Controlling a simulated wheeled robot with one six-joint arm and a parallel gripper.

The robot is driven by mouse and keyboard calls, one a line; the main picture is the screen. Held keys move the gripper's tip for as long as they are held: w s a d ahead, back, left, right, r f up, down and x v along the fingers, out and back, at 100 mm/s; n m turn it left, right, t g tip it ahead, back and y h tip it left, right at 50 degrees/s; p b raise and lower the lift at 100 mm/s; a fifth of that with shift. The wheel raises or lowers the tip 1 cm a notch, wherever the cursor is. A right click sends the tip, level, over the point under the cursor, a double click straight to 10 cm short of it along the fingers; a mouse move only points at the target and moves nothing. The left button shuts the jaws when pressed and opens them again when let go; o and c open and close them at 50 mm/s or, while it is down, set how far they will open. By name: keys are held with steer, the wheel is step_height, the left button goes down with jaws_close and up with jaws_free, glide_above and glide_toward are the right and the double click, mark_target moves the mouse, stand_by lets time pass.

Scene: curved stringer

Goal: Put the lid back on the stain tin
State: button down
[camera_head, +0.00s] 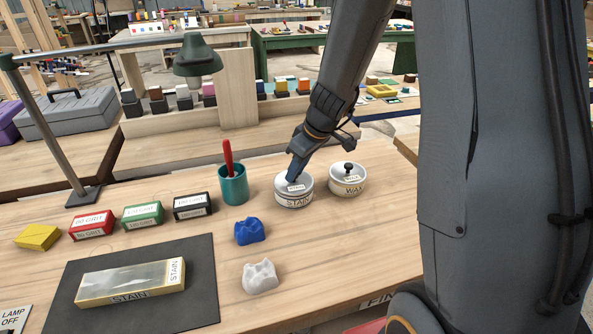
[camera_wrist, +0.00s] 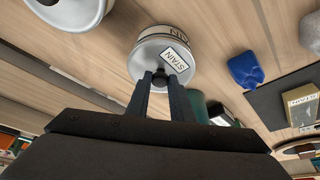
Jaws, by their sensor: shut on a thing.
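The stain tin (camera_head: 295,201) stands upright on the wooden bench, its STAIN label facing front. Its pale grey lid (camera_head: 303,183) is level over the tin's mouth and lined up with it. My gripper (camera_head: 292,177) comes down from above and is shut on the lid's knob, which the fingers mostly hide. In the wrist view my two fingers (camera_wrist: 167,78) close at the middle of the lid (camera_wrist: 150,57), and part of the tin's wall (camera_wrist: 160,32) shows beyond it. I cannot tell whether the lid is fully seated or a hair above the rim.
A lidded wax tin (camera_head: 347,182) stands close on the right. A teal cup (camera_head: 233,189) with a red-handled tool stands on the left. Blue (camera_head: 250,231) and white (camera_head: 260,277) crumpled lumps lie in front, beside a dark mat (camera_head: 203,298) bearing a stain-labelled block.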

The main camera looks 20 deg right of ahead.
steer(key=c, duration=1.5)
jaws_free()
steer(key=shift+o, duration=0.6)
steer(key=o, duration=0.4)
steer(key=shift+r+p, duration=2.35)
steer(key=shift+r, duration=1.15)
jaws_close()
